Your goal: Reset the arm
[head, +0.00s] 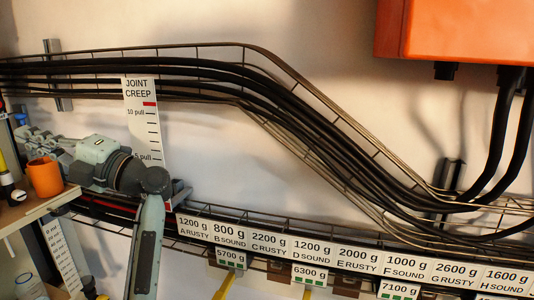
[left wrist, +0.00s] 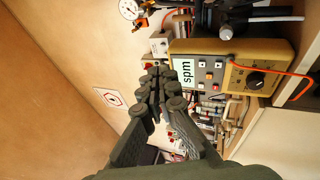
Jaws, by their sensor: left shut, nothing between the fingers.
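My left arm comes up from the bottom left of the head view and bends toward the left edge. Its gripper (head: 28,138) is at the far left, beside and behind an orange cup (head: 45,177). In the left wrist view the gripper (left wrist: 162,80) has its fingers together with nothing between them. Beyond the fingers is a yellow meter (left wrist: 230,70) with a display reading "spm". My right gripper is in neither view.
A cable tray (head: 245,45) with black cables crosses the wall. A "JOINT CREEP" scale (head: 140,115) hangs behind my arm. A row of weight labels (head: 352,257) runs along the lower rack. An orange box (head: 460,30) is at the upper right. A pressure gauge (left wrist: 129,9) shows in the wrist view.

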